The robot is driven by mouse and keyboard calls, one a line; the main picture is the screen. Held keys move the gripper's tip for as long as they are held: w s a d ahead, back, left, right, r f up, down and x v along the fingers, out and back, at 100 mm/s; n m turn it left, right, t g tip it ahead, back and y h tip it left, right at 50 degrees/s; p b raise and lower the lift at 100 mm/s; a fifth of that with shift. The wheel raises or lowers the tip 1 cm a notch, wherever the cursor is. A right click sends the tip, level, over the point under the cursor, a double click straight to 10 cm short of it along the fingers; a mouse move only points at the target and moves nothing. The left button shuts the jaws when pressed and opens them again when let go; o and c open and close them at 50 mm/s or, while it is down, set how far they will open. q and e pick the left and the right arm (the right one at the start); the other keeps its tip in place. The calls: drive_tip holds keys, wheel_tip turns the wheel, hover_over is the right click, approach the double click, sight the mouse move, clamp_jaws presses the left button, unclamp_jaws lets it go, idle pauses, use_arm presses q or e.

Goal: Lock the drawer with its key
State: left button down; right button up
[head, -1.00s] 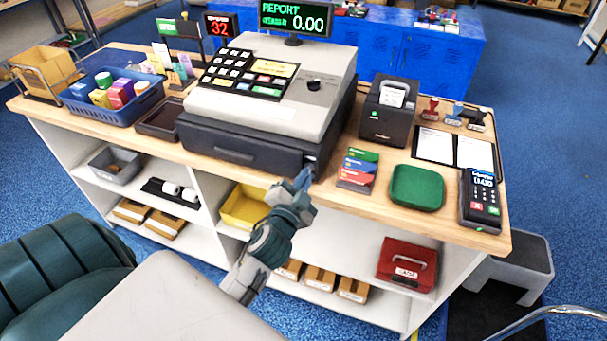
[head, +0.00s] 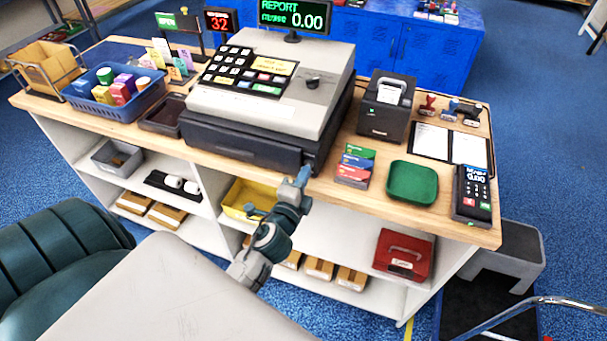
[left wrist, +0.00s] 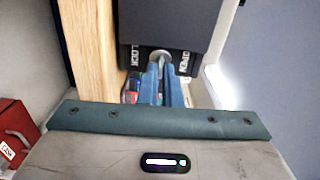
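The dark cash drawer (head: 240,150) sits shut under the grey register on the wooden counter. My left gripper (head: 303,176) is at the right end of the drawer front. In the left wrist view, its blue fingers (left wrist: 160,72) are closed together on a small round metal piece at the lock, apparently the key (left wrist: 160,56). The drawer front (left wrist: 165,25) there carries the words LOCK on the left and OPEN on the right. The key's shaft and its exact turn are hidden by the fingers. My right gripper is in neither view.
A card stack (head: 355,165), green tray (head: 412,182) and card terminal (head: 473,192) lie on the counter to the right. A receipt printer (head: 387,108) stands behind them. A yellow bin (head: 240,200) and red cash box (head: 402,254) are on the shelves below.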

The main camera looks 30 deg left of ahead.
use_arm(q)
drive_tip(key=shift+m, duration=0.3)
drive_tip(key=c, duration=1.6)
unclamp_jaws()
drive_tip(key=shift+b+v, duration=1.9)
drive_tip(key=shift+v, duration=3.55)
drive_tip(key=shift+f, duration=0.1)
